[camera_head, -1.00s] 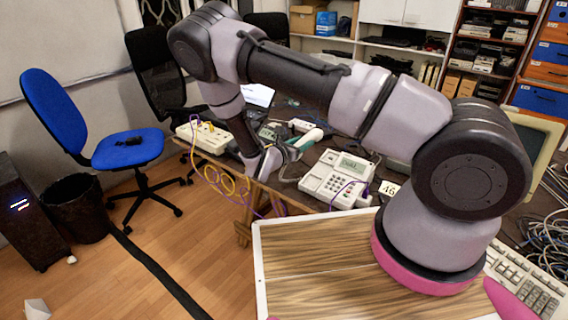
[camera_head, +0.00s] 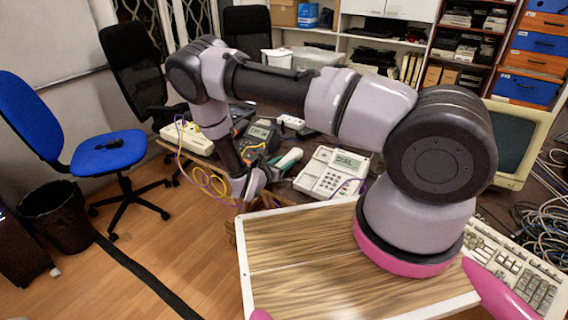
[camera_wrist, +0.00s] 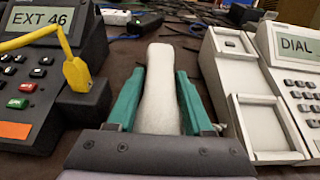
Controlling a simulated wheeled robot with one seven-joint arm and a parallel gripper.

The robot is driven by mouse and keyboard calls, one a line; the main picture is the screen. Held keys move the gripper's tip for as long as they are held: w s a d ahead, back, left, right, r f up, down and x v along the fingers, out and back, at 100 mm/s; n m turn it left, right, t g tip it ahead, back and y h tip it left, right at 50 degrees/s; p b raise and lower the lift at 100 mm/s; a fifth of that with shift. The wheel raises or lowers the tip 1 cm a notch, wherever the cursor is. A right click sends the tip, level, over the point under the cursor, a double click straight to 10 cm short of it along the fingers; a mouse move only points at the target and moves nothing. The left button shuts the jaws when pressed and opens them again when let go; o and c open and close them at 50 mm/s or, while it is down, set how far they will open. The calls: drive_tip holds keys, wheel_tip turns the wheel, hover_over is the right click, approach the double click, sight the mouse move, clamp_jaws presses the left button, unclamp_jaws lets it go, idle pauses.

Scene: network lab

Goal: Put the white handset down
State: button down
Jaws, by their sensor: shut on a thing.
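My gripper (camera_wrist: 160,82) has its teal fingers shut on the white handset (camera_wrist: 161,95), which points away from me in the wrist view. In the head view the handset (camera_head: 290,158) shows at my gripper (camera_head: 268,170), over the near table edge. I cannot tell whether the handset touches the table. The white desk phone (camera_head: 328,178) with a "DIAL" screen stands just right of it. Its empty cradle (camera_wrist: 243,90) shows in the wrist view. A dark device (camera_wrist: 60,65) reading "EXT 46" stands on the left, with a yellow plug (camera_wrist: 77,72) in it.
A white power strip (camera_head: 187,137) lies at the table's left end, with yellow and purple cables hanging down. A wood-topped board (camera_head: 300,265) and a keyboard (camera_head: 510,265) are nearer me. Dark table surface shows between the dark device and the white phone.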

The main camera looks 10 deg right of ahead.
drive_tip(key=shift+f, duration=0.2)
drive_tip(key=shift+c, duration=1.5)
unclamp_jaws()
drive_tip(key=shift+r, duration=0.15)
drive_tip(key=v, duration=1.2)
